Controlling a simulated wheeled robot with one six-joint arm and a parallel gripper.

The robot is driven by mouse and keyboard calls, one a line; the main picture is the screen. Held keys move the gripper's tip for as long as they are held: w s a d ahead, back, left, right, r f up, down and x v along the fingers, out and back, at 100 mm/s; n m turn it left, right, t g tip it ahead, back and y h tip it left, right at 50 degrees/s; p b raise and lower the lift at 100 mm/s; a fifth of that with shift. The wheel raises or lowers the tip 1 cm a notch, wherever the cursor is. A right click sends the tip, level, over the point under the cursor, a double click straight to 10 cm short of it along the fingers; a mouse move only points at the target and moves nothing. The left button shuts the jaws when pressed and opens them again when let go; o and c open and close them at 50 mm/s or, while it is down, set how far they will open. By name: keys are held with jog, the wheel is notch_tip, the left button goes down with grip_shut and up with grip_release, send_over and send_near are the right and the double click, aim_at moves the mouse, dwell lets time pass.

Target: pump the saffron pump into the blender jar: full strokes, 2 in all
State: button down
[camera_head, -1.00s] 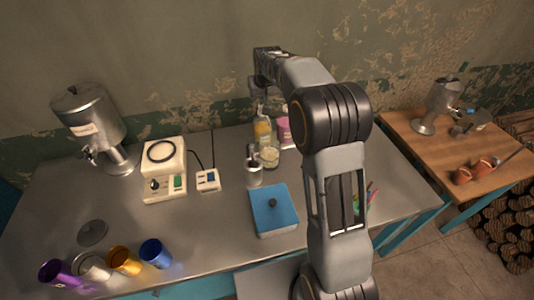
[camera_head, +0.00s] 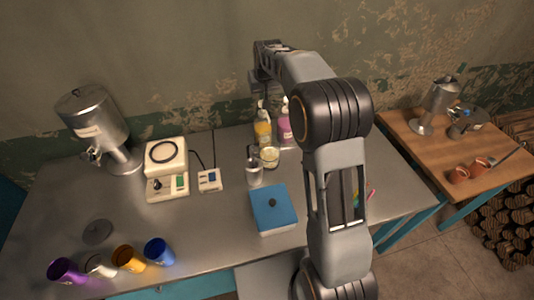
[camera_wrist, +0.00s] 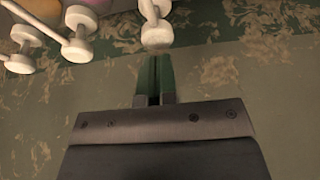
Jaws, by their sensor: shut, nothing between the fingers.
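The saffron pump is most likely the yellow-orange bottle (camera_head: 263,131) with a white pump top, at the back of the metal table. A small clear jar (camera_head: 270,158) with pale contents stands just in front of it; I take it for the blender jar. My gripper (camera_head: 267,97) is above the bottles, its fingertips hard to make out there. In the wrist view my gripper (camera_wrist: 154,82) is shut and empty. A white pump head (camera_wrist: 156,34) is just beyond its fingertips, apparently apart from them. Which bottle it belongs to is hidden.
A pink bottle (camera_head: 284,129) stands right beside the yellow one. A metal pump container (camera_head: 254,172) and a blue box (camera_head: 273,209) stand nearer. The white appliance (camera_head: 166,160), steel urn (camera_head: 94,125) and several cups (camera_head: 158,252) are left.

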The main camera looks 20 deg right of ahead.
jog(key=shift+r, duration=0.1)
notch_tip(320, 180, up, 6)
jog(key=p, duration=0.4)
jog(key=shift+p, duration=0.4)
dwell(0.3)
jog(key=shift+s+f, duration=0.15)
jog(key=shift+f, duration=0.25)
jog(key=shift+g, duration=0.7)
jog(key=s+f, duration=0.3)
jog(key=shift+s+f, duration=0.1)
jog(key=shift+s, duration=0.2)
jog(key=s, duration=0.3)
jog(key=shift+s, duration=0.2)
jog(key=s+r, duration=0.1)
jog(key=s, duration=1.2)
jog(key=s+r+t, duration=0.1)
jog(key=s+r, duration=0.1)
jog(key=s, duration=1.1)
jog(key=shift+a+r+t+b, duration=0.15)
jog(key=shift+r+t+b, duration=0.15)
